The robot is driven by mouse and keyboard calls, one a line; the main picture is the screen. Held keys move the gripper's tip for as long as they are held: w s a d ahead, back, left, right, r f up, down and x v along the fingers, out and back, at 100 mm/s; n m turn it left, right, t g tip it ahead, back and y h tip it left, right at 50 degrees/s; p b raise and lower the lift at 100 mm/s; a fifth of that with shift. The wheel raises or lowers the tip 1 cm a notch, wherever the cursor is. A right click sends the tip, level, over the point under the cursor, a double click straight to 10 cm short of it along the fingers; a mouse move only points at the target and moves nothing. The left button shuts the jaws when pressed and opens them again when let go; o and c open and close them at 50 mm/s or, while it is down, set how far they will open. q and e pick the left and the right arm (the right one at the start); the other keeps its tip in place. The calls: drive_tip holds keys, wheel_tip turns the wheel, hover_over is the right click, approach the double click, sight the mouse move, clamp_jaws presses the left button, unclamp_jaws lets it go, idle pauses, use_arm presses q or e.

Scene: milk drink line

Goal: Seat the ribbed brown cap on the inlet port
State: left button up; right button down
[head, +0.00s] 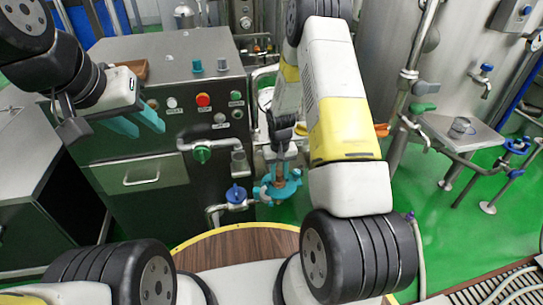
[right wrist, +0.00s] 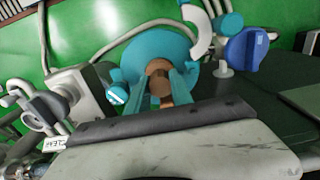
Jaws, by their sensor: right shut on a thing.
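My right gripper (head: 279,182) points down at the pipework in front of the steel cabinet. In the right wrist view my right gripper (right wrist: 160,88) has its teal fingers shut on the brown cap (right wrist: 158,68). The fingers partly hide the cap, and its ribs are too small to make out. A round teal fitting (right wrist: 132,58), which seems to be at the inlet port, lies directly behind the cap. I cannot tell whether the cap touches it. My left gripper (head: 137,122) is open and empty in front of the cabinet's button panel.
A blue valve handle (head: 236,193) on a pipe sits just left of my right gripper; it also shows in the right wrist view (right wrist: 248,47). The steel cabinet (head: 165,60) has buttons and a green-handled valve (head: 202,153). A steel tank (head: 385,50) stands to the right.

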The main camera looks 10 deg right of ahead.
drive_tip(key=shift+f, duration=0.45)
drive_tip(key=c, duration=1.1)
unclamp_jaws()
drive_tip(key=shift+o, duration=0.2)
drive_tip(key=shift+r, duration=3.85)
drive_tip(key=shift+r, duration=0.35)
drive_tip(key=s+r+t, duration=0.1)
drive_tip(key=s+r, duration=0.2)
drive_tip(key=r, duration=0.8)
drive_tip(key=s+r+t, duration=0.2)
drive_tip(key=s+r, duration=0.1)
drive_tip(key=r, duration=0.7)
drive_tip(key=s+a+r+t+y, duration=0.1)
drive_tip(key=s+r, duration=0.5)
drive_tip(key=s, duration=0.3)
drive_tip(key=s+a+r+t+y, duration=0.1)
drive_tip(key=s+r+t, duration=0.1)
drive_tip(key=s+r, duration=0.5)
drive_tip(key=shift+s+r, duration=0.2)
drive_tip(key=shift+s, duration=0.9)
